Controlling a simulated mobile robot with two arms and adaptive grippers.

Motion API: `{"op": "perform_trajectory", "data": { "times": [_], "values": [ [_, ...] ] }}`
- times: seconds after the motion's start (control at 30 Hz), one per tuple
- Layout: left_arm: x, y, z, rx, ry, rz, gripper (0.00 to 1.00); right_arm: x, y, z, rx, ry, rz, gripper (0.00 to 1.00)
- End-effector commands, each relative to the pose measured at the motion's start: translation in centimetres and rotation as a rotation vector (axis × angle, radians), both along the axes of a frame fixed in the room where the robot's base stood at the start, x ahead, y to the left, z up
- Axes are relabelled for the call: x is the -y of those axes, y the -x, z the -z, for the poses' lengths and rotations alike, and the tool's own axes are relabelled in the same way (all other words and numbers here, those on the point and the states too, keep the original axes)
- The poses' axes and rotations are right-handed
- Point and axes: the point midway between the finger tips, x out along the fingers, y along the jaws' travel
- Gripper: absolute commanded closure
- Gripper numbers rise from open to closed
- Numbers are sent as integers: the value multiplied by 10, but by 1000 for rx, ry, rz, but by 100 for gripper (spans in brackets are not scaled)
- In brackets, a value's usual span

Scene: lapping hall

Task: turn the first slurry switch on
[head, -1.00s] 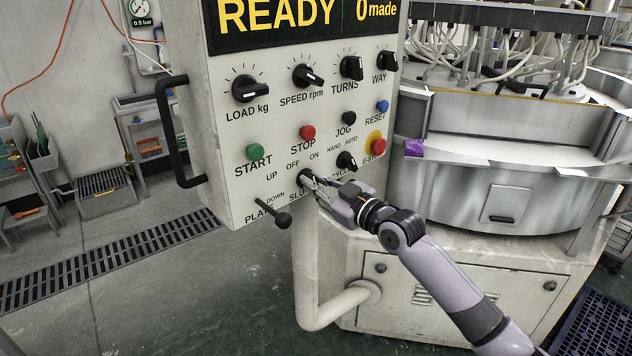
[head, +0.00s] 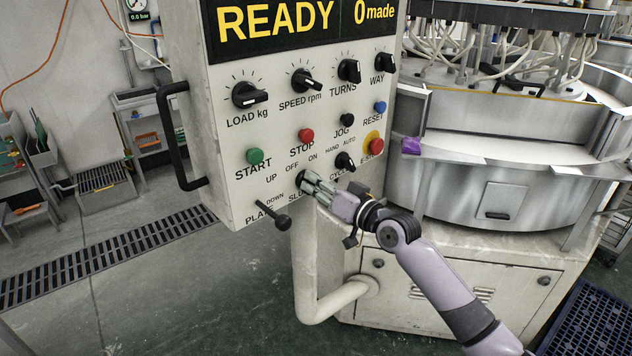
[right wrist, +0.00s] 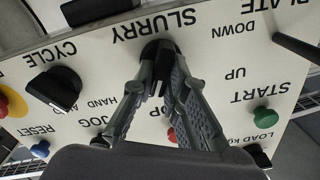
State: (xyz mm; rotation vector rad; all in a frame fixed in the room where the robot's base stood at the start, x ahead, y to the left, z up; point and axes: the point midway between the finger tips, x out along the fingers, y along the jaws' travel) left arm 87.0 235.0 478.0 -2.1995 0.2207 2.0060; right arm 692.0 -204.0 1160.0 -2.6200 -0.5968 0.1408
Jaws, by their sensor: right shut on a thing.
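The slurry switch (head: 302,177) is a black rotary knob in the lower row of the control panel (head: 225,205), between the plate lever and the cycle knob. OFF and ON are printed above it. My right gripper (head: 310,184) is shut on this knob, its fingers at either side. In the right wrist view the knob (right wrist: 161,58) sits between the fingertips (right wrist: 160,80) under the upside-down word SLURRY. A white pointer line shows on it, but the fingers hide the OFF and ON marks there, so its exact setting is unclear. My left gripper is out of view.
The plate lever (head: 273,217) sticks out just left of the switch. The cycle knob (head: 345,162) and the red emergency stop (head: 376,146) are close on the right. Start (head: 255,156) and stop (head: 306,135) buttons are above. A pipe (head: 305,270) runs below the panel.

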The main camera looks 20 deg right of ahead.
Motion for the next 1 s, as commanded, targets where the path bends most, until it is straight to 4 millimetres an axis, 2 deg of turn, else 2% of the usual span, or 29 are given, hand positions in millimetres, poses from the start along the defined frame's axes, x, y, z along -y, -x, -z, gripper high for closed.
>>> {"op": "perform_trajectory", "data": {
  "times": [0.7, 0.73, 1.0],
  "values": [
    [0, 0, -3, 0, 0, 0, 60, 0, 0, 1, -36, -72, 0, 100],
    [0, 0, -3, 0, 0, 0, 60, 0, 0, 1, -36, -72, 0, 85],
    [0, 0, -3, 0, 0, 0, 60, 0, 0, 1, -33, -69, 0, 67]
  ]
}}
